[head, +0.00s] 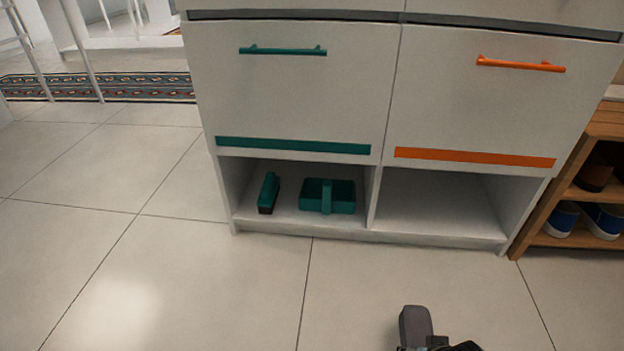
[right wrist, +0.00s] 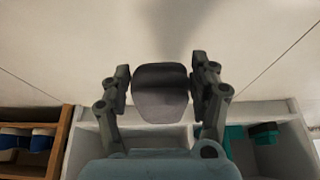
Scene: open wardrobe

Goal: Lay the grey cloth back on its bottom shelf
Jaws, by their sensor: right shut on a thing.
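The grey cloth (right wrist: 160,95) is a dark grey folded piece held between the fingers of my right gripper (right wrist: 162,85) in the right wrist view. In the head view the cloth (head: 415,326) shows at the bottom edge, in front of the wardrobe and apart from it. Only a dark bit of my right gripper (head: 440,345) shows there. The right bottom shelf (head: 435,205) of the wardrobe is empty, below the drawer with the orange handle. My left gripper is not in view.
The left bottom shelf (head: 285,214) holds a teal brush (head: 268,193) and a teal caddy (head: 327,196). A divider separates the two shelves. A wooden shoe rack (head: 562,190) stands close on the right. The tiled floor in front is clear.

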